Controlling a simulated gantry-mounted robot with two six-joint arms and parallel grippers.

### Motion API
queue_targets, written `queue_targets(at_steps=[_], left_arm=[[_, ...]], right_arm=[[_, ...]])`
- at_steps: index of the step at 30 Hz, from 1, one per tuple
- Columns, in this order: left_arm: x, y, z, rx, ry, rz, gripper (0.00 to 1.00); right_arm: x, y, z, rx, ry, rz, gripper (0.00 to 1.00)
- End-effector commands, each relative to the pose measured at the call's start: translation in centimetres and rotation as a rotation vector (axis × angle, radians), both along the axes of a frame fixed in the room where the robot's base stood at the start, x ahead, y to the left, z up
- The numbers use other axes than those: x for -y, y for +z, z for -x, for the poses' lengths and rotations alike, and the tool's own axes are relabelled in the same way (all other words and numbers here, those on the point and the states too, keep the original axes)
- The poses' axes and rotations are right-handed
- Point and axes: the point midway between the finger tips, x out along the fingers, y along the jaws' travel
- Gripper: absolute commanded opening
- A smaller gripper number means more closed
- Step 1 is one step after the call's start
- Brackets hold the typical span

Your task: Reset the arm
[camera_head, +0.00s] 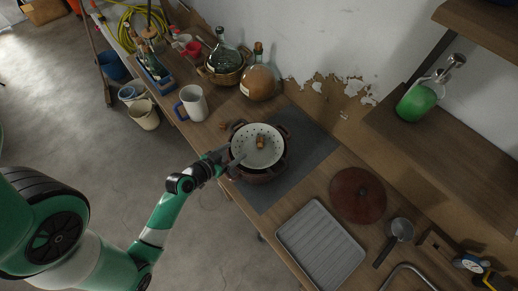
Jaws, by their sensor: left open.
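My left arm comes in from the left, and its dark gripper (234,162) is at the left rim of a white colander (262,157). The jaws are open; whether they touch the rim or the pot handle I cannot tell. The colander sits in a dark red two-handled pot (262,177) on a grey mat (308,160). A small brown cork-like piece (260,142) lies in the colander. My right gripper does not show.
Left along the bench stand a white mug (193,103), an amber demijohn (258,82) and a green demijohn in a basket (223,58). A brown lid (358,194), ribbed grey tray (320,245) and small pan (401,230) lie right. A shelf holds a green bottle (418,100).

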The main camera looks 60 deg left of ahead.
Motion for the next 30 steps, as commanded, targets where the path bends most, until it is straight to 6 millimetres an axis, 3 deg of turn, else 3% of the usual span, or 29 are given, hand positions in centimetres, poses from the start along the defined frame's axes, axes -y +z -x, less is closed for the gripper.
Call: queue_targets(at_steps=[16,20,23,26,30], left_arm=[[0.1,0.0,-0.1,0.000,-0.002,0.000,0.77],[0.9,1.8,-2.1,0.023,-0.061,-0.021,0.77],[1.3,6.1,-6.4,0.095,-0.141,-0.082,0.77],[2.4,12.8,-11.6,0.205,-0.234,-0.171,0.77],[5.5,23.6,-17.6,0.373,-0.348,-0.307,0.77]], right_arm=[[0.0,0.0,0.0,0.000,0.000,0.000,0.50],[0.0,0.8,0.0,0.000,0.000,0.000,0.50],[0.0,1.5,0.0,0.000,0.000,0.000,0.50],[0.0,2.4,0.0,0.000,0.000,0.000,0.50],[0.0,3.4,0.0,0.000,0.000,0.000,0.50]])
